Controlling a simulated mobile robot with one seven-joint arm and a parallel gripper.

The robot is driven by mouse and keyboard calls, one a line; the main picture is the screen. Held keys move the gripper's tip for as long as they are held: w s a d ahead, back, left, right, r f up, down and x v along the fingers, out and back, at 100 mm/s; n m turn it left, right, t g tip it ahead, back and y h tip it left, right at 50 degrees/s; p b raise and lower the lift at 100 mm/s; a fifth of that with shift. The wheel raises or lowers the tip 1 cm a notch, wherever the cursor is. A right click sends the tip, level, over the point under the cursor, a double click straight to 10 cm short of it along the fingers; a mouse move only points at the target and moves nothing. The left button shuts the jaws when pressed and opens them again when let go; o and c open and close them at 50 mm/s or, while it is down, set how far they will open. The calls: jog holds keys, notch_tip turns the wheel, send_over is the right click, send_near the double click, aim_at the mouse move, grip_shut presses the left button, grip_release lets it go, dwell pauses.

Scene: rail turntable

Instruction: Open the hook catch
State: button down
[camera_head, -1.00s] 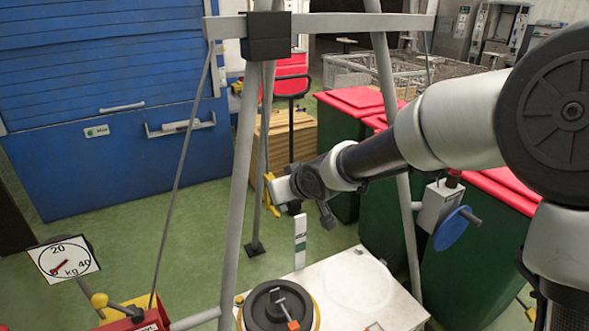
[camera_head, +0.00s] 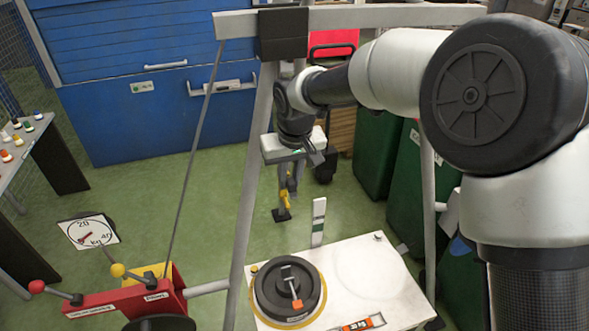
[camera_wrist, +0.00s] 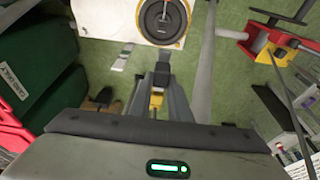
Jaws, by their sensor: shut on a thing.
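My gripper (camera_head: 288,184) points down beside the tripod leg in the head view. A small yellow piece (camera_head: 286,200), which looks like the hook part, shows at its fingertips. In the wrist view my gripper (camera_wrist: 158,88) has its grey fingers close together, with a bit of yellow (camera_wrist: 156,100) between them. The jaws are shut on this yellow piece. Most of it is hidden by the fingers, and I cannot make out the catch itself or whether it is open.
A white table (camera_head: 375,275) carries a black round weight (camera_head: 270,300) with an orange-tagged handle. A grey tripod leg (camera_head: 245,210) and crossbeam (camera_head: 400,16) frame the arm. A red winch box (camera_head: 125,300) stands at left, green bins (camera_head: 378,150) at right.

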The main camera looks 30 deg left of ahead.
aim_at(295, 197)
dwell(0.4)
jog(key=c, duration=1.6)
grip_release()
jog(key=shift+c, duration=0.2)
jog(key=shift+r, duration=0.15)
jog(key=v, duration=1.7)
jog(key=shift+b, duration=0.35)
jog(key=shift+w+r, duration=0.1)
